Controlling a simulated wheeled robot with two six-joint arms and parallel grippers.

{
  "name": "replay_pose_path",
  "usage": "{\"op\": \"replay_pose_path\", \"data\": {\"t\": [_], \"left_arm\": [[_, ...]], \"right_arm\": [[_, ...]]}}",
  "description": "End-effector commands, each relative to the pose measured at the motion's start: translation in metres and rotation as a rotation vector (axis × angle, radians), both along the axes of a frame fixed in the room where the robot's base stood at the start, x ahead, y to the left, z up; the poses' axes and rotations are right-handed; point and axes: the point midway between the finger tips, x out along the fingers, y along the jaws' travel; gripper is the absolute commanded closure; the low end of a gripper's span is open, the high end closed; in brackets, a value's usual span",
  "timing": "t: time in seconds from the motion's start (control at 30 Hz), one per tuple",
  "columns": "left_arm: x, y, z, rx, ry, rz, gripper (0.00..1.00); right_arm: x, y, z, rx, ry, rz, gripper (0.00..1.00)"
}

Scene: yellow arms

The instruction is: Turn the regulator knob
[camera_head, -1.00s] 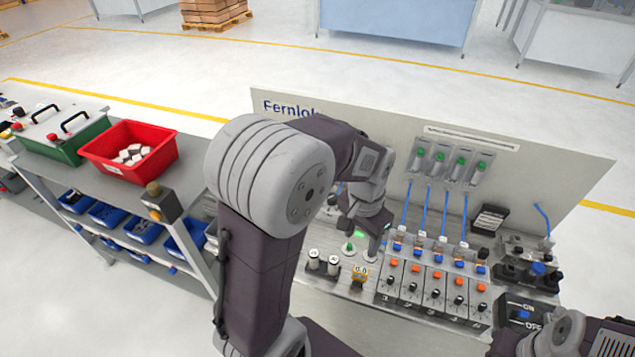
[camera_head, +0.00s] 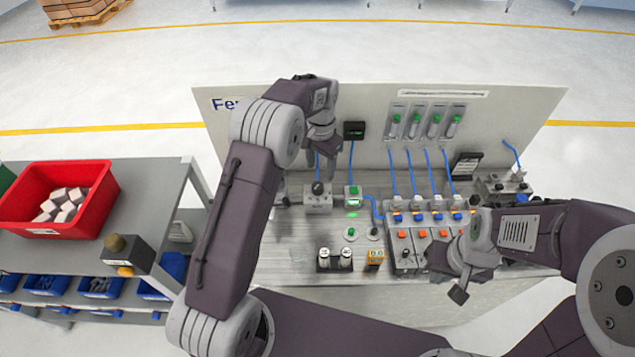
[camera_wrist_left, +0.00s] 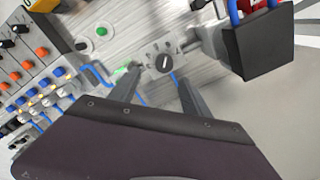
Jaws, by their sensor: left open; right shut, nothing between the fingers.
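The regulator knob (camera_head: 318,188) is a small black knob on top of a grey box on the bench, in front of the upright panel. In the left wrist view the knob (camera_wrist_left: 166,63) shows a white pointer line and a ring of dark marks around it. My left gripper (camera_head: 320,166) is open and points down just above the knob. In the left wrist view its fingertips (camera_wrist_left: 158,82) lie apart to either side below the knob, with nothing between them. Contact cannot be told. My right gripper (camera_head: 458,292) is shut and empty at the bench's front edge.
A green-lit valve block (camera_head: 353,196) with blue tubing stands just right of the knob's box. A row of modules with orange and blue buttons (camera_head: 422,235) fills the bench's right. A red bin (camera_head: 88,215) stands on the left cart. Bare bench lies in front of the knob.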

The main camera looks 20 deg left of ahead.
Motion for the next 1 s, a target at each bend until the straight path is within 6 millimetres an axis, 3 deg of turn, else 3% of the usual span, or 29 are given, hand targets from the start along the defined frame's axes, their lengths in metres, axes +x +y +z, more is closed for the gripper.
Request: {"op": "replay_pose_path", "data": {"t": [0.2, 0.4, 0.73, 0.93, 1.0], "left_arm": [[-0.001, 0.001, -0.044, 0.0, 0.005, 0.002, 0.44], [-0.001, 0.001, -0.074, 0.0, 0.003, 0.001, 0.44], [0.0, 0.002, -0.081, 0.0, -0.001, 0.002, 0.44], [0.0, 0.002, -0.081, 0.0, -0.001, 0.002, 1.0], [0.0, 0.002, -0.081, 0.0, -0.001, 0.002, 1.0]], "right_arm": [[0.0, 0.0, 0.009, 0.0, 0.0, 0.0, 1.0], [0.0, 0.0, 0.015, 0.0, 0.0, 0.0, 1.0], [0.0, 0.0, 0.014, 0.0, 0.0, 0.001, 1.0], [0.0, 0.0, 0.014, 0.0, 0.0, 0.0, 1.0], [0.0, 0.0, 0.014, 0.0, 0.0, 0.0, 1.0]]}}
